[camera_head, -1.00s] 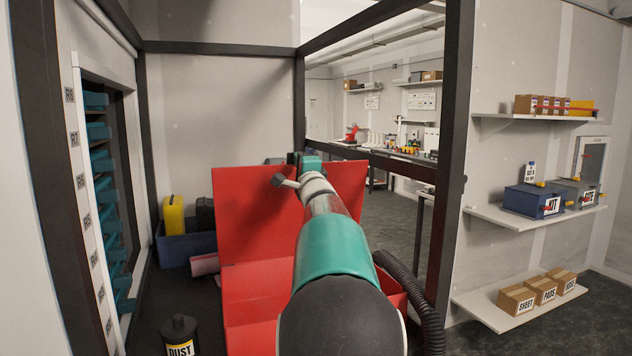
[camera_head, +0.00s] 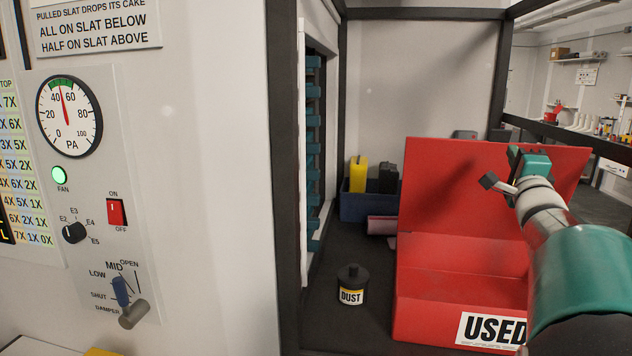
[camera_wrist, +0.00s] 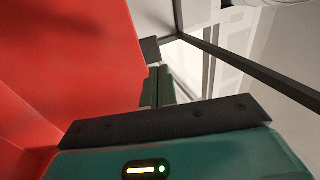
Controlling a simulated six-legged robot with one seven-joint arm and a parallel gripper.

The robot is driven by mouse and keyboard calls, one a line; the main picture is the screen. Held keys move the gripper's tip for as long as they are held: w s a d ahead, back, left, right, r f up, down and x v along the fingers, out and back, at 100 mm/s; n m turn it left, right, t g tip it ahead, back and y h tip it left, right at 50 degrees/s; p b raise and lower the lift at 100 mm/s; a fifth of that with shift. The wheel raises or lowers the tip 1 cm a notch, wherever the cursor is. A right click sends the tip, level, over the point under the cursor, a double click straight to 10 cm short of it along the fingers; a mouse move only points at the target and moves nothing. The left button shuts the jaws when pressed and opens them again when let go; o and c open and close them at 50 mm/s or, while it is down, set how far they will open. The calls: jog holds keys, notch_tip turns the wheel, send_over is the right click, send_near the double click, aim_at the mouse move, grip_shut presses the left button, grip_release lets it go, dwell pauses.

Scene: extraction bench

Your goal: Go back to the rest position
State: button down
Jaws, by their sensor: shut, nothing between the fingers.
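My gripper (camera_head: 514,168) is shut and empty. It is at the end of my raised arm on the right of the head view, in front of the open red lid of the USED bin (camera_head: 445,275). In the wrist view the teal fingers of my gripper (camera_wrist: 157,86) lie together, with the red lid (camera_wrist: 75,70) beside them on the left. I cannot tell how far the gripper is from the lid.
A wall panel holds a dial gauge (camera_head: 69,116), a lit green fan lamp (camera_head: 59,175), a red switch (camera_head: 116,212) and a damper lever (camera_head: 121,291). A DUST jar (camera_head: 352,285) stands left of the bin. A blue crate (camera_head: 370,208) stands behind. Dark frame posts stand around.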

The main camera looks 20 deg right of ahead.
jog(key=a+f+n+g+y, duration=0.2)
jog(key=a+f+n, duration=0.25)
jog(key=a, duration=0.45)
jog(key=w+a+f+n+g+y, duration=0.1)
jog(key=a+f+n+g+y, duration=0.15)
jog(key=a+f, duration=0.45)
jog(key=a+f+n+g+y, duration=0.2)
jog(key=a+f+n, duration=0.15)
jog(key=a, duration=0.65)
jog(key=s+a+f+n+g+y, duration=0.3)
jog(key=s+a+f+n, duration=0.4)
jog(key=a, duration=0.3)
jog(key=s+a+f+n+g+y, duration=0.3)
jog(key=s+a+f+n, duration=0.4)
jog(key=s+a, duration=0.2)
jog(key=shift+s+a+f, duration=0.2)
jog(key=shift+s+a, duration=0.05)
jog(key=shift+a, duration=0.8)
